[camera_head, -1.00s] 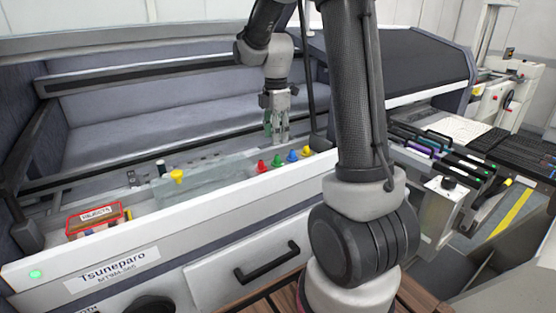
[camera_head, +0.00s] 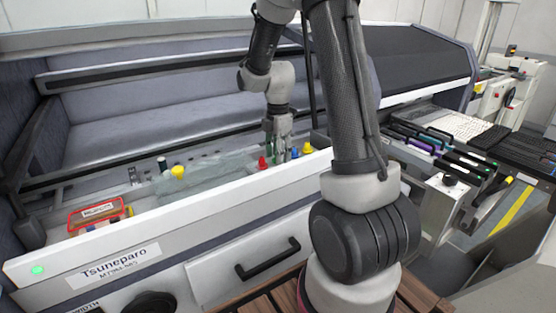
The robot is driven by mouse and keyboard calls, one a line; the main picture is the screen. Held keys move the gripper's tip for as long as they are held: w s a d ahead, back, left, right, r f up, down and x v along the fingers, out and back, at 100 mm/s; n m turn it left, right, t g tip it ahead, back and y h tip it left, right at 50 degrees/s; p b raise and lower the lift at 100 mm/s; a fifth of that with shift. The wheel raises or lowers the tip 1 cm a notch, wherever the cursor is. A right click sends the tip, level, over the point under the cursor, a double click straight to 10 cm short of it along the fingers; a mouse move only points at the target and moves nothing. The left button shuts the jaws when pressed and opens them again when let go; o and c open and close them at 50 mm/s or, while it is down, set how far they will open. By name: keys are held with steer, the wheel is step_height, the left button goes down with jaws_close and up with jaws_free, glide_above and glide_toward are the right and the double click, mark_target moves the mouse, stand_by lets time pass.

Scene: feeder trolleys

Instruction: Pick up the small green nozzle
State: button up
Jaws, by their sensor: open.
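The small green nozzle (camera_head: 271,160) stands in the row of small coloured nozzles along the machine's front ledge, between the red and the blue one. It is mostly hidden by my gripper (camera_head: 278,152), and only a little green shows. My gripper points down, with its fingers low at the green nozzle's place. The jaws are open. I cannot tell whether the fingers touch the nozzle or stand around it.
The red nozzle (camera_head: 262,163) is close on the left. The blue nozzle (camera_head: 295,153) and a yellow nozzle (camera_head: 307,148) are close on the right. A larger yellow piece (camera_head: 178,172) and a red-rimmed box (camera_head: 97,213) are farther left. The white front wall (camera_head: 220,214) runs alongside.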

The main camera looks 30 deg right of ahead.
jaws_close()
